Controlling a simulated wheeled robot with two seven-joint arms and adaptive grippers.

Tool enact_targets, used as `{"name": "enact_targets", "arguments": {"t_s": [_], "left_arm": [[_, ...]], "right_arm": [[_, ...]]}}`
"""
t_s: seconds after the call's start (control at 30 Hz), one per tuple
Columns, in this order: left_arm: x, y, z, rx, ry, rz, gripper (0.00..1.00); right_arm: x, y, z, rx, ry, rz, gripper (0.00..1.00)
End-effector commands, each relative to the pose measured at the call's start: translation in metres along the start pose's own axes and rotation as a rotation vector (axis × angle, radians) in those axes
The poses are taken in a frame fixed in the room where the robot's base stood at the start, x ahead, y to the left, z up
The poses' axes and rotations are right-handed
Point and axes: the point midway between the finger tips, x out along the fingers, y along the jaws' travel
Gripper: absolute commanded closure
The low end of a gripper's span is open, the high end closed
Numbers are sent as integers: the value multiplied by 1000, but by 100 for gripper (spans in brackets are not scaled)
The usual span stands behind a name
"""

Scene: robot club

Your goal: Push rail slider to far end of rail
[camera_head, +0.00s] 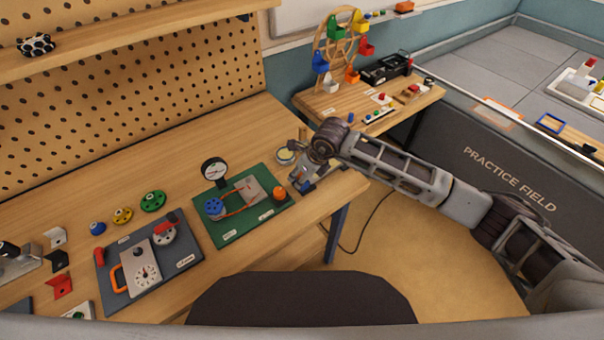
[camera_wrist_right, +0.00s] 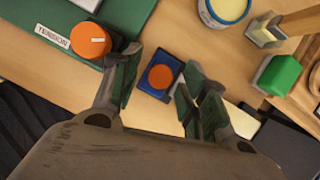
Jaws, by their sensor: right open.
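My right gripper (camera_head: 301,183) is over the front right part of the wooden bench, pointing down. In the right wrist view its two fingers (camera_wrist_right: 160,80) are apart. A blue block with a round orange top (camera_wrist_right: 162,76) lies between and just beyond the fingertips; I cannot tell whether they touch it. A green block (camera_wrist_right: 278,75) is to the right of the fingers. I cannot clearly make out a rail or say which piece is the rail slider; the gripper and wrist hide part of this area. My left gripper is not in view.
A green board (camera_head: 222,228) with a gauge (camera_head: 214,170) and an orange knob (camera_wrist_right: 90,40) is left of my right gripper. A grey board (camera_head: 112,297) is farther left. A round tin (camera_head: 286,155) is close behind the gripper. The bench behind the boards is mostly clear.

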Motion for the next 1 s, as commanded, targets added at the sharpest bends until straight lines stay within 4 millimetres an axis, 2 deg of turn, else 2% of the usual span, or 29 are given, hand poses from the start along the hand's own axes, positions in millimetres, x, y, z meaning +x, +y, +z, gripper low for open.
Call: {"name": "enact_targets", "arguments": {"t_s": [0.1,0.43,0.77,1.0], "left_arm": [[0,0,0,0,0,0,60],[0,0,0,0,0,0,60],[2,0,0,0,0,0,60],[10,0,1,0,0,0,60]], "right_arm": [[0,0,0,0,0,0,57],[0,0,0,0,0,0,100],[0,-3,-1,1,0,0,100],[-1,-21,-6,1,0,-3,100]]}}
